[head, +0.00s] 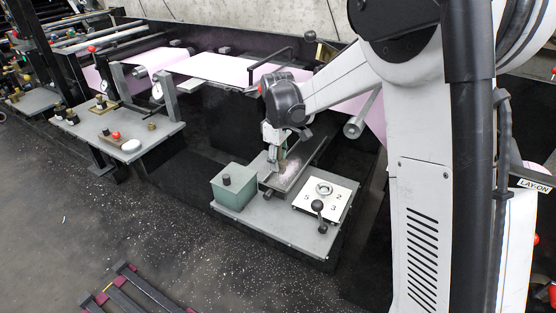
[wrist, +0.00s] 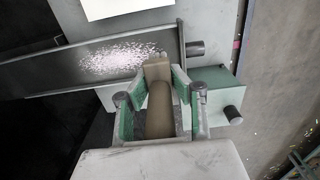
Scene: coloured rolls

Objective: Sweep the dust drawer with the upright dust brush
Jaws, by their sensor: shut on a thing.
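In the wrist view my gripper (wrist: 156,92) is shut on the tan dust brush (wrist: 159,112). The brush's far end overlaps the drawer's near rim, just right of the dust. I cannot tell whether it touches the drawer floor.
A green box (head: 233,188) with a black knob stands left of the drawer. A white numbered dial plate (head: 336,199) and a black-knobbed lever (head: 318,206) are to its right. A dark handle (wrist: 195,48) projects from the drawer's end. Pink sheet rollers run behind.

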